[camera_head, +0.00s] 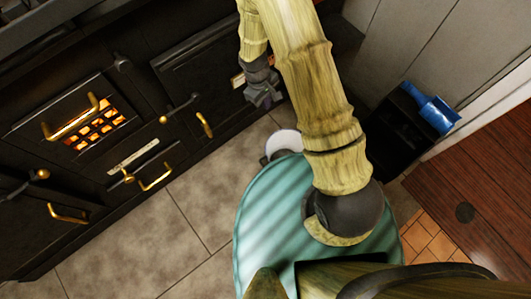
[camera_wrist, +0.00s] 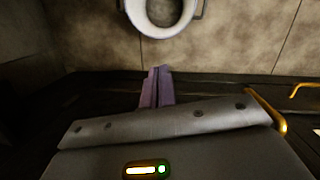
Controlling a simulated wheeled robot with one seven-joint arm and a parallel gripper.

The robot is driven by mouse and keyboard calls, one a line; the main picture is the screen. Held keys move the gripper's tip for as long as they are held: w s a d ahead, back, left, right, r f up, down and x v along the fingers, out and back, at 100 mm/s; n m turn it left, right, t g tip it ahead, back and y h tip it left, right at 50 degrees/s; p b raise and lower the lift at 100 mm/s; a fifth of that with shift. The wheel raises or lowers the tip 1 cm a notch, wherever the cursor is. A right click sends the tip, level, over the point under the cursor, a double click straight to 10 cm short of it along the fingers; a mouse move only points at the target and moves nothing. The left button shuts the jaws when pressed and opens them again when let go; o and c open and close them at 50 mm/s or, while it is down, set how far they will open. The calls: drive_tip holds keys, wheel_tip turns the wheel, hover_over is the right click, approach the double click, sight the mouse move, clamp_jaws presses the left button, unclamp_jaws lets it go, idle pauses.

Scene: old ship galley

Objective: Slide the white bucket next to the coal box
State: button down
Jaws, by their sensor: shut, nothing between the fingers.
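The white bucket (camera_head: 284,141) stands on the tiled floor near the stove front, partly hidden by my body and arm in the head view. In the wrist view its open round rim (camera_wrist: 157,32) shows at the top edge, with a handle or lug at each side; its top is cut off. My gripper (camera_head: 266,101) is shut and empty, up by the stove front and apart from the bucket. Its purple fingers (camera_wrist: 158,72) lie together, just short of the rim in the picture. The black coal box (camera_head: 390,140) stands at the right by the wall, partly hidden by my arm.
A blue scoop-like object (camera_head: 434,109) lies on the coal box. The black stove (camera_head: 140,110) with brass handles and a glowing grate fills the left. Tiled floor (camera_head: 190,215) is clear at lower left. A wooden surface (camera_head: 485,185) lies at the right.

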drive_tip(key=s+a+f+n+b, duration=0.1)
drive_tip(key=f+b, duration=0.4)
drive_tip(key=f, duration=0.7)
drive_tip(key=s+a+f+n+h+b, duration=0.1)
drive_tip(key=f+b, duration=0.5)
drive_tip(key=f, duration=0.7)
drive_tip(key=shift+s+a+f+n+g, duration=0.25)
drive_tip(key=shift+s+a+n+g, duration=0.15)
drive_tip(key=shift+a+n, duration=0.25)
drive_tip(key=shift+d, duration=0.1)
drive_tip(key=b+x, duration=0.6)
drive_tip(key=x, duration=0.4)
drive_tip(key=shift+w+b, duration=0.1)
drive_tip(key=shift+b, duration=0.2)
drive_tip(key=shift+d, duration=0.1)
